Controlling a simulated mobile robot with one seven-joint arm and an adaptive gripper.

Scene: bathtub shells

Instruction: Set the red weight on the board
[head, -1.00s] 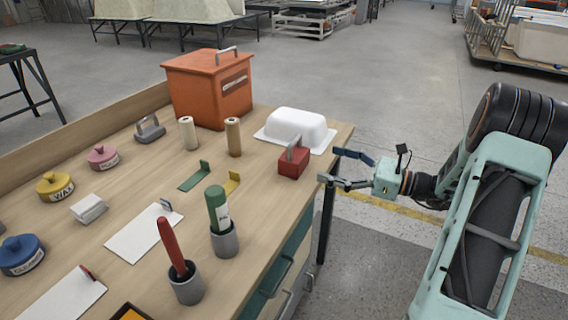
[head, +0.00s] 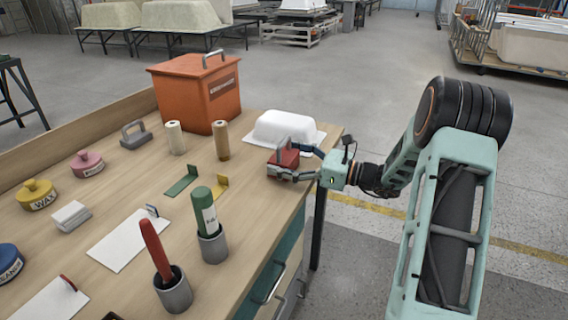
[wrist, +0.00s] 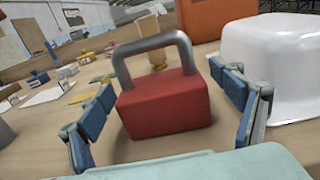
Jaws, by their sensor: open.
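The red weight (head: 287,157), a red block with a grey loop handle, stands upright on the wooden table near its right edge. It also shows large in the middle of the wrist view (wrist: 163,105). My gripper (head: 285,162) is open, with one blue-padded finger on each side of the weight. In the wrist view, gaps show between both fingers and the block. A flat white sheet or board (head: 118,243) with a grey upright clip lies on the table, left of the green marker. Another white sheet (head: 48,305) with a red clip lies nearer. I cannot tell which is the board.
A white tub-shaped shell (head: 285,128) stands just behind the weight. An orange box (head: 190,97), two rolls, a green bracket (head: 181,185) and a yellow bracket (head: 218,187) stand to the left. A green marker (head: 205,212) and a red one (head: 156,250) stand in grey cups.

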